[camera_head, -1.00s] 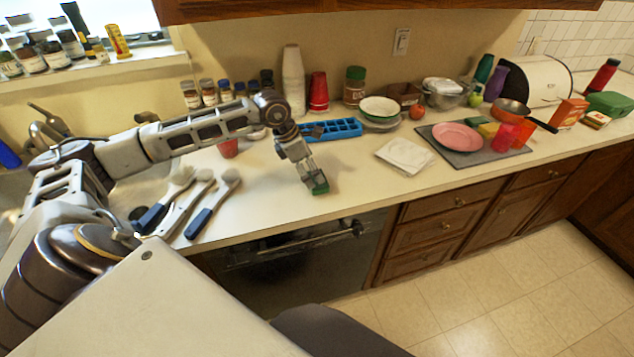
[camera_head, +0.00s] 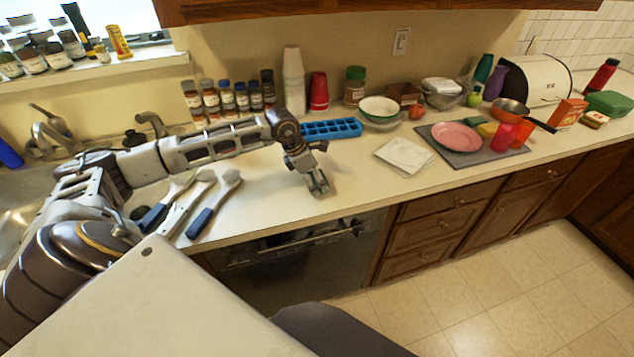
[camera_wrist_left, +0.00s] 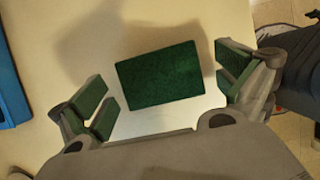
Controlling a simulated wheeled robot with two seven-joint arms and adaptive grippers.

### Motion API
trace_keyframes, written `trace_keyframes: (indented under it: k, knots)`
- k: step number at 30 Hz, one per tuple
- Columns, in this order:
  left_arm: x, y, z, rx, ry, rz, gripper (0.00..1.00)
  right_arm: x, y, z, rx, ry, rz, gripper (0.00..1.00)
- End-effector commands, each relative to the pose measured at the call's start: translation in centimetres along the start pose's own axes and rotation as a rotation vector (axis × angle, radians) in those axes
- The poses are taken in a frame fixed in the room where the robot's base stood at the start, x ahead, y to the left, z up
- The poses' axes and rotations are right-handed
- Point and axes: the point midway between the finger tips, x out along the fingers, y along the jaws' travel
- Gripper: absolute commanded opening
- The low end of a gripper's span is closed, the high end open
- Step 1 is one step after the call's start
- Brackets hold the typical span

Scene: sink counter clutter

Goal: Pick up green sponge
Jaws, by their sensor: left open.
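A dark green, rectangular sponge (camera_wrist_left: 158,75) lies on the pale counter in the left wrist view. It is between the two spread fingers of my left gripper, with a gap on each side. My left gripper (camera_head: 318,186) is open, low over the front part of the counter above the dishwasher. In the head view the gripper mostly hides the sponge. The fingers have green pads in the wrist view. My right gripper is not in view.
Blue-handled brushes (camera_head: 212,205) lie to the left of the gripper. A blue ice tray (camera_head: 331,129) is behind it, and a white cloth (camera_head: 404,155) lies to the right. The counter's front edge is close. A grey mat (camera_head: 474,158) carries a pink plate (camera_head: 457,136).

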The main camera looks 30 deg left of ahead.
Motion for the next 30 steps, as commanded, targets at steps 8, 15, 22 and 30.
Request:
trace_keyframes:
  k: [8, 15, 22, 30]
  knots:
    - [0.0, 0.0, 0.0, 0.0, 0.0, 0.0, 0.78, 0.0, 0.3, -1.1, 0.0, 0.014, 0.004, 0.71]
    - [0.0, 0.0, 0.0, 0.0, 0.0, 0.0, 0.63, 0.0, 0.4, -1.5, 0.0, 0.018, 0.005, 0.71]
    - [-0.1, 0.0, 0.0, 0.0, 0.0, 0.001, 0.63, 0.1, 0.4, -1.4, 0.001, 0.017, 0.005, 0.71]
    - [-1.6, 0.1, 0.7, 0.001, -0.001, 0.003, 0.63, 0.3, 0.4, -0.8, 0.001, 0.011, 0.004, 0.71]
